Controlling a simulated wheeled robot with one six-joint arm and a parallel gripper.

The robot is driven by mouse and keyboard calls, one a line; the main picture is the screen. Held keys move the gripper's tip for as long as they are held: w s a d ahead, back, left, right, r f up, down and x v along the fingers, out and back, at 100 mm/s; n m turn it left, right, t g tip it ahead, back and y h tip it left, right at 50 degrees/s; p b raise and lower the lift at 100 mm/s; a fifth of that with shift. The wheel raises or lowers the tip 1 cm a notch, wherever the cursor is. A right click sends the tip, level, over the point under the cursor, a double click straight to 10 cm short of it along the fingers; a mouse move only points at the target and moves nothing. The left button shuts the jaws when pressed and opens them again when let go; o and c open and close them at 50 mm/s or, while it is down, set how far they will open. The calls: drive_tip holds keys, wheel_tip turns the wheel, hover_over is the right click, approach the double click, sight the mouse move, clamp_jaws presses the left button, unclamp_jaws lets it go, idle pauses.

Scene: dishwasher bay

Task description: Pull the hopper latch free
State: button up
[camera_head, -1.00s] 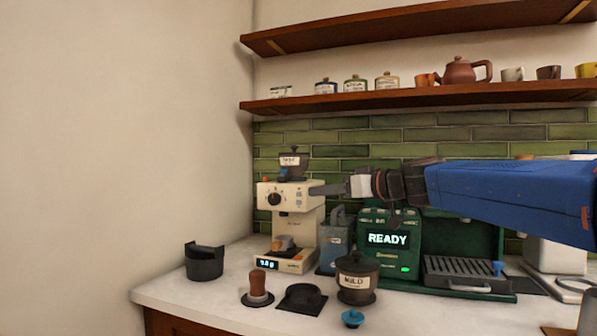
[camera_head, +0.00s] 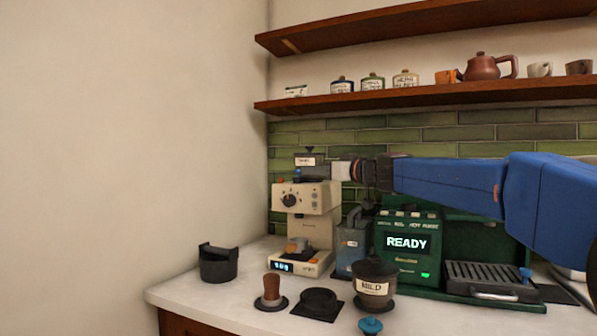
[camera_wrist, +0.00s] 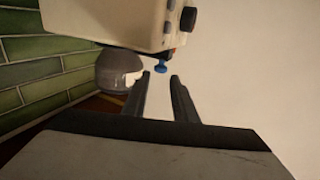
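The dark hopper (camera_head: 309,173), with a pale label, sits on top of the cream grinder (camera_head: 305,196). In the wrist view the cream grinder body (camera_wrist: 105,20) shows at the top, with the grey rounded hopper (camera_wrist: 112,72) below it. A small blue knob (camera_wrist: 161,68), which looks like the latch, sticks out where hopper and body meet. My gripper (camera_wrist: 160,82) is open and empty, its two fingers apart and pointing at the blue knob. The knob lies at or just beyond the fingertips; contact cannot be told. In the head view my gripper is beside the hopper's right side.
A green READY machine (camera_head: 408,262), a blue-grey jug (camera_head: 352,248) and a MILD jar (camera_head: 374,283) stand right of the grinder. A tamper (camera_head: 271,290) and black bin (camera_head: 218,263) are in front and left. The shelf (camera_head: 430,96) holding cups runs above my arm.

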sight(298, 170)
drive_tip(key=x, duration=0.7)
drive_tip(key=shift+a, duration=0.1)
